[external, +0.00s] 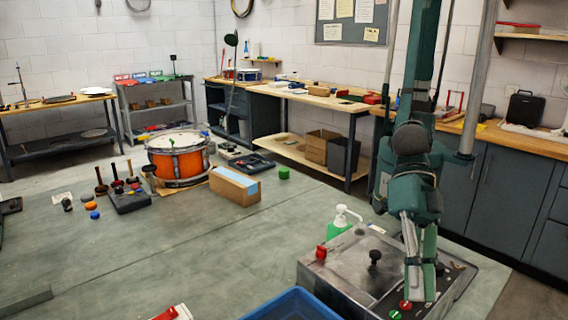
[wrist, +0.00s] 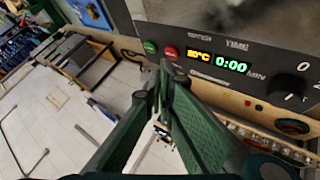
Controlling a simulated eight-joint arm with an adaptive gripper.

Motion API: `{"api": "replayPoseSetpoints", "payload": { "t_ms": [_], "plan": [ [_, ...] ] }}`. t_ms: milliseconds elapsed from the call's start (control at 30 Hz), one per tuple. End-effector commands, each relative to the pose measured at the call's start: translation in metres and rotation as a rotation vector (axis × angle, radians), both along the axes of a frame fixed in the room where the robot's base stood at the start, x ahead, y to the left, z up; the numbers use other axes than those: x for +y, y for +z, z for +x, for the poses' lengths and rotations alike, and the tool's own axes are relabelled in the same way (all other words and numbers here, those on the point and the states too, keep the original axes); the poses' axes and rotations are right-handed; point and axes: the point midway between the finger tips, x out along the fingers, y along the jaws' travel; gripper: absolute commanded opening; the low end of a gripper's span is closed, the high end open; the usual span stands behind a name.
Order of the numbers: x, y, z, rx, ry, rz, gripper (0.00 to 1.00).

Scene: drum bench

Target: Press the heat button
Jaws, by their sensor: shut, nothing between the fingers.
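The metal-topped machine (external: 345,268) stands at the bottom right of the external view, with a green button (external: 395,314) and a red button (external: 405,304) on its front panel. In the wrist view its dark panel (wrist: 215,25) carries the green button (wrist: 150,47) and red button (wrist: 171,52) side by side. I cannot read their lettering clearly. A display (wrist: 218,62) beside them reads 20°C and 0:00. My gripper (external: 419,298) is shut and empty, pointing down at the front panel; in the wrist view its fingertips (wrist: 158,80) appear just below the buttons. Contact cannot be told.
A black dial (wrist: 290,88) sits right of the display. A black knob (external: 375,257), a red part (external: 321,252) and a white pump bottle (external: 345,217) are on or beside the machine. A blue bin (external: 290,304) stands at its left. An orange drum (external: 178,160) is farther back.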

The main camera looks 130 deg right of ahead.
Motion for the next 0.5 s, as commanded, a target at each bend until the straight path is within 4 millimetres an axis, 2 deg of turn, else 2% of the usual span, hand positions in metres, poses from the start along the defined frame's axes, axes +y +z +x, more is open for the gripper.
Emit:
{"api": "replayPoseSetpoints", "payload": {
  "t_ms": [500],
  "plan": [
    [0.0002, -0.0092, -0.0001, 0.0, 0.0, 0.0, 0.0]
  ]
}}
